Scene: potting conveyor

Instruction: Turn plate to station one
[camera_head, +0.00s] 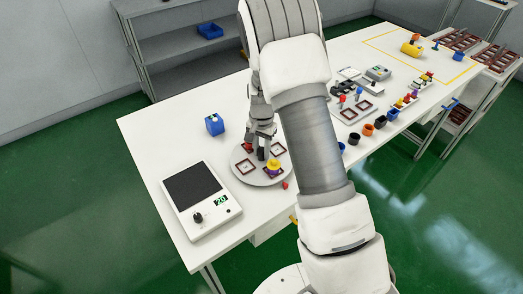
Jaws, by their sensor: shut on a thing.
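The round grey plate (257,178) lies on the white table in the middle of the view. Several dark red square frames (246,166) sit on it, and a yellow and purple piece (273,168) stands near its right side. My gripper (262,152) points down over the plate's far part, with its fingers close together around something dark. The gripped thing is too small to name surely; it may be a knob or peg on the plate. My arm hides part of the plate's right side and the table behind it. No station label can be read.
A device with a dark screen and a green "20" label (221,200) stands left of the plate. A blue block (214,124) is behind it. Small cups (367,130), a fixture board (353,110) and a yellow cylinder (411,49) lie right of my arm. The table's left back is clear.

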